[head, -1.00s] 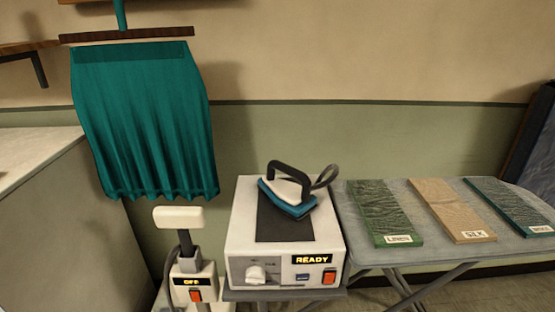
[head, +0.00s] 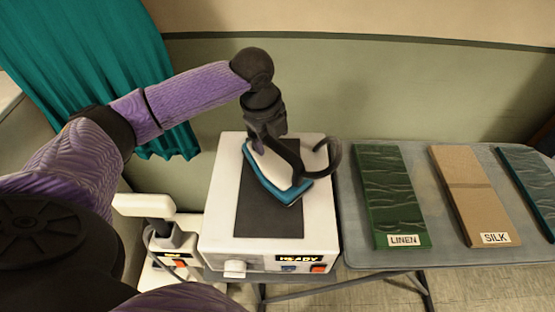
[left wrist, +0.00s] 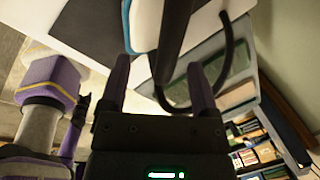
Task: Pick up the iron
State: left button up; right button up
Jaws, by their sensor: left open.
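The iron (head: 272,178) has a blue soleplate edge, a white body and a black handle. It rests tilted on the dark pad of the white station (head: 222,215), whose display reads READY. My left gripper (head: 268,135) has come down from above at the iron's handle and covers part of it. In the left wrist view, my left gripper (left wrist: 160,85) has its two fingers apart, with the black handle (left wrist: 174,35) showing between and ahead of them. I cannot tell whether either finger touches it. The iron also shows at the top of that view (left wrist: 146,25).
A grey table (head: 345,190) to the right bears a green LINEN board (head: 388,190), a tan SILK board (head: 465,190) and a teal board (head: 530,185). A white-topped device (head: 145,205) stands left of the station. A teal cloth (head: 100,60) hangs behind my left arm.

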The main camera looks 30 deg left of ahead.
aim_at(276, 143)
pick_arm(q)
jog(key=f, duration=0.2)
jog(key=w+f+b, duration=0.1)
jog(key=f, duration=0.1)
jog(key=w+f, duration=0.1)
jog(key=f, duration=0.1)
jog(key=shift+w+b, duration=0.1)
jog(key=shift+b, duration=0.25)
jog(key=shift+d+f, duration=0.1)
jog(key=shift+f, duration=0.25)
jog(key=shift+w, duration=0.1)
jog(key=shift+c, duration=0.5)
grip_shut()
jog(key=shift+r, duration=0.1)
